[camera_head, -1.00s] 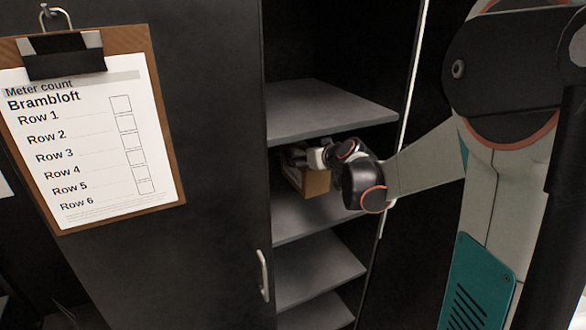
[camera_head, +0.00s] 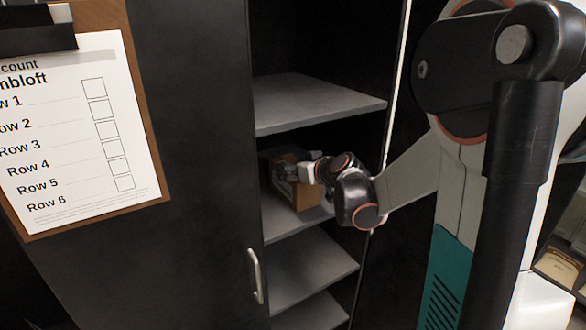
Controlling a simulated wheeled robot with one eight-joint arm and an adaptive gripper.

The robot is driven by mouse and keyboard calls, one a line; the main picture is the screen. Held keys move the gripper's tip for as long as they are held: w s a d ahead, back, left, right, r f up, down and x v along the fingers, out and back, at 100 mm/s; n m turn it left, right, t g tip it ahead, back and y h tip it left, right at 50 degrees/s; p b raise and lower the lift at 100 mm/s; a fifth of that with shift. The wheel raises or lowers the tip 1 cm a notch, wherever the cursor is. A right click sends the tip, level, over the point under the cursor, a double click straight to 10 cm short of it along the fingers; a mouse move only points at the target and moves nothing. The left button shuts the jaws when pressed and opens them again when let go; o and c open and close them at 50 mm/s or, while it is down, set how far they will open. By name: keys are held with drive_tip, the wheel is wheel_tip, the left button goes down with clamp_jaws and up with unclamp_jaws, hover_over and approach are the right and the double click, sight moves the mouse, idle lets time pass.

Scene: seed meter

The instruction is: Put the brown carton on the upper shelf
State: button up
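The brown carton (camera_head: 307,193) is inside the open cabinet bay, below the highest visible shelf (camera_head: 315,102) and over the shelf beneath it (camera_head: 283,224). My gripper (camera_head: 287,169) reaches in from the right, with its fingers at the carton's upper part. It appears shut on the carton, though the far finger and the contact are partly hidden. The carton looks roughly upright. Its base is close to the lower of these two shelves; I cannot tell if it touches. The highest visible shelf looks empty.
A dark closed door (camera_head: 190,200) with a pale handle (camera_head: 256,276) stands left of the bay. A clipboard (camera_head: 150,150) hangs on it. More shelves (camera_head: 310,268) lie below. The bay's pale right edge (camera_head: 392,110) runs close to my arm.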

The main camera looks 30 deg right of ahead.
drive_tip(key=o, duration=1.5)
drive_tip(key=shift+w+a+f, duration=0.1)
drive_tip(key=shift+w+f, duration=0.05)
drive_tip(key=shift+s+r, duration=0.25)
drive_tip(key=p+v, duration=0.4)
drive_tip(key=v, duration=0.7)
drive_tip(key=shift+s+r+p, duration=0.1)
drive_tip(key=shift+s+p, duration=0.15)
drive_tip(key=shift+p, duration=0.05)
